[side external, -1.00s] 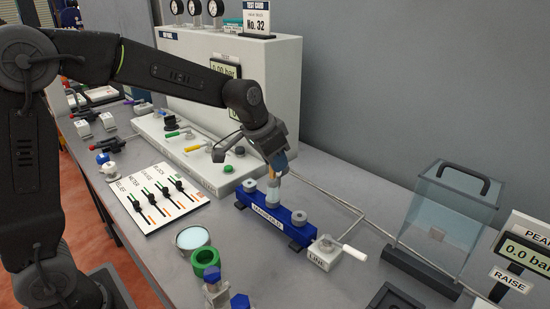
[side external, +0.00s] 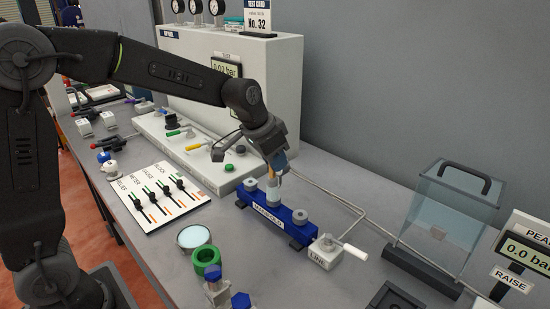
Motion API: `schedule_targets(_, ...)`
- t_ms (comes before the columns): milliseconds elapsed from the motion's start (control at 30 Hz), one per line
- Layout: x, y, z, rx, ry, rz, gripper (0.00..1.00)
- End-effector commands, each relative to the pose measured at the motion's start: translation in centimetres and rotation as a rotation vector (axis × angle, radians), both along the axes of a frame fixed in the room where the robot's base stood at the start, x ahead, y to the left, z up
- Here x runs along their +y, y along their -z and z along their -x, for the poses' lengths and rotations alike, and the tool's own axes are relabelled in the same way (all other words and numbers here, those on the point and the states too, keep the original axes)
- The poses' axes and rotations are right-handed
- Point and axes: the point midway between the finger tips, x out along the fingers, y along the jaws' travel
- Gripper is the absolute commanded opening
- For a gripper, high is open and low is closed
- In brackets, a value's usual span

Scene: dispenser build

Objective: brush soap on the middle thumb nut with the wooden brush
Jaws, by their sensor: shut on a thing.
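The blue manifold (side external: 262,221) lies on the bench with three grey thumb nuts along its top. The middle thumb nut (side external: 273,198) is directly below my gripper (side external: 278,163). The left nut (side external: 250,185) and the right nut (side external: 299,216) stand clear of it. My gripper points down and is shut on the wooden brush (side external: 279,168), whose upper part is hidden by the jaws. The brush's lower end is at or just above the middle nut; I cannot tell if they touch. Soap on the nut is too small to make out.
A round dish of pale liquid (side external: 193,237) and a green ring (side external: 206,257) stand in front of the manifold. The LINE valve (side external: 325,250) with a white handle is at its right end. A clear box (side external: 447,215) stands further right. A slider panel (side external: 157,198) lies left.

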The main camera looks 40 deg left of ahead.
Motion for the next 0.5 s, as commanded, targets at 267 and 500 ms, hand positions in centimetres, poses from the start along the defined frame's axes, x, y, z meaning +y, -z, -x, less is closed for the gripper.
schedule_targets(267,0.0,0.09,-0.97,0.0,0.0,0.0,0.0)
schedule_targets(500,0.01,0.07,-0.77,0.001,0.0,0.0,0.0)
